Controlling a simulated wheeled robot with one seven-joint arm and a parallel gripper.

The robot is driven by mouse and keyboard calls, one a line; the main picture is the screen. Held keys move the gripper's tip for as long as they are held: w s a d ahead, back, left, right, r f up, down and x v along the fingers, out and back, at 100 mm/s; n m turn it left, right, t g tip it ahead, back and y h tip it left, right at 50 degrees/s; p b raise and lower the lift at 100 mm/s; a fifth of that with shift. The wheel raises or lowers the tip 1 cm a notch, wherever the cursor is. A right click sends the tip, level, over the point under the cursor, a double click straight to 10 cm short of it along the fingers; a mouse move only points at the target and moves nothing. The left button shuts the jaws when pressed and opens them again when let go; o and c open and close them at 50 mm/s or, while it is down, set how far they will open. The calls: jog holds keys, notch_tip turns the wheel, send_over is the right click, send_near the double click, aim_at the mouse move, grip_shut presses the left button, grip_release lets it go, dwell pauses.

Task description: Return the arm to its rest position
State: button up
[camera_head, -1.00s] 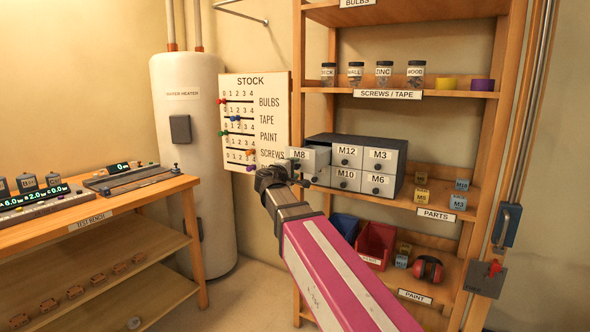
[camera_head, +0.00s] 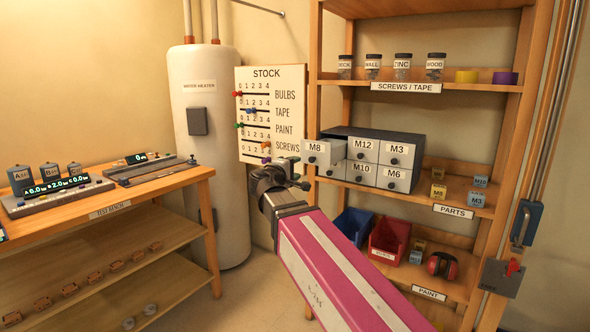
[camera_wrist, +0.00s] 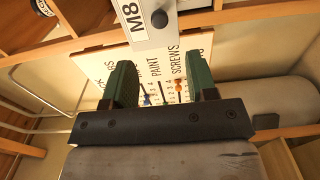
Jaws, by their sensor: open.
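My arm reaches up from the lower right in the head view, and my gripper (camera_head: 284,178) is at its far end, in front of the shelf unit's left post. In the wrist view my gripper (camera_wrist: 162,88) shows two dark green fingers standing apart with nothing between them. The M8 drawer (camera_head: 324,152) of the grey drawer cabinet (camera_head: 372,158) is pulled out, just beyond and above my gripper. Its front also shows at the top of the wrist view (camera_wrist: 150,22), apart from the fingers. The other drawers look shut.
The stock board (camera_head: 271,112) hangs behind my gripper. The shelf unit (camera_head: 464,200) holds jars, tape, small blocks, a blue bin (camera_head: 353,224), a red bin (camera_head: 389,240) and red earmuffs (camera_head: 441,264). A test bench (camera_head: 150,200) stands left, before the water heater (camera_head: 220,230). Floor shows between bench and shelves.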

jog(key=s+d+f+m+g+y, duration=0.2)
jog(key=d+f+g, duration=0.3)
jog(key=f, duration=0.7)
jog(key=s+d+f+m+g+y, duration=0.1)
jog(key=s+d+f+m+g, duration=0.15)
jog(key=d+f, duration=0.75)
jog(key=s+f+m+g+y, duration=0.3)
jog(key=s+f, duration=0.3)
jog(key=f, duration=0.5)
jog(key=s+f+m+g+y, duration=0.3)
jog(key=s+f, duration=0.3)
jog(key=f, duration=0.4)
jog(key=shift+f+g+y, duration=0.35)
jog(key=shift+g+y, duration=0.2)
jog(key=shift+y, duration=0.25)
